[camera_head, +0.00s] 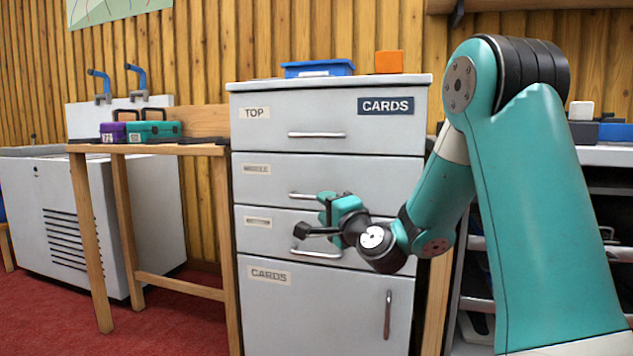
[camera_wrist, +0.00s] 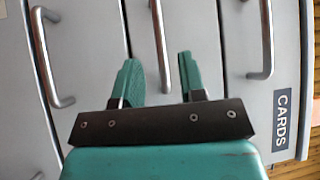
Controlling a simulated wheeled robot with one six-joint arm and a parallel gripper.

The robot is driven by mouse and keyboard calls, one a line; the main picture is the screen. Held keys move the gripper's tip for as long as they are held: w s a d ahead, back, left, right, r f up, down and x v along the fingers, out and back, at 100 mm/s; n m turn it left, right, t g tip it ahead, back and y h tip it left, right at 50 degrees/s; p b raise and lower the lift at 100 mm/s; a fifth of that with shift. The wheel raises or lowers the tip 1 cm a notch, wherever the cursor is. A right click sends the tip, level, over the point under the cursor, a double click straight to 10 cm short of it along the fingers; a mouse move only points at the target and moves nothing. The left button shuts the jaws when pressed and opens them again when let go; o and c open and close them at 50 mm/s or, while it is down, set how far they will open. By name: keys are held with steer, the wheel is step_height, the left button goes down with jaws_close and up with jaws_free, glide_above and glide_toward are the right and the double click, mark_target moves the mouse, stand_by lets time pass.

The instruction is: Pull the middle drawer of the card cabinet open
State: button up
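The grey card cabinet (camera_head: 330,110) has stacked drawers, all looking shut, above a door marked CARDS. The middle drawer (camera_head: 385,180) has a bar handle (camera_head: 303,195), partly hidden by my gripper (camera_head: 325,207) in the head view. In the wrist view my gripper (camera_wrist: 160,72) is open, with teal fingers apart. The middle handle (camera_wrist: 159,40) shows in the gap between them, touching neither finger as far as I can see. Whether the fingertips reach past the handle in depth, I cannot tell.
The top drawer handle (camera_head: 316,134) is above and the lower drawer handle (camera_head: 317,253) below. A blue tray (camera_head: 318,68) and an orange block (camera_head: 389,62) sit on the cabinet. A wooden table (camera_head: 180,149) stands left. Red carpet (camera_head: 165,330) is open at front left.

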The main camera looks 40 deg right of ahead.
steer(key=shift+w+d+r+p, duration=0.15)
steer(key=shift+w+p, duration=0.65)
steer(key=shift+w, duration=0.45)
steer(key=shift+w+d+r+p, duration=0.15)
steer(key=shift+w+p, duration=0.65)
steer(key=shift+w, duration=0.4)
steer(key=shift+c, duration=0.5)
jaws_close()
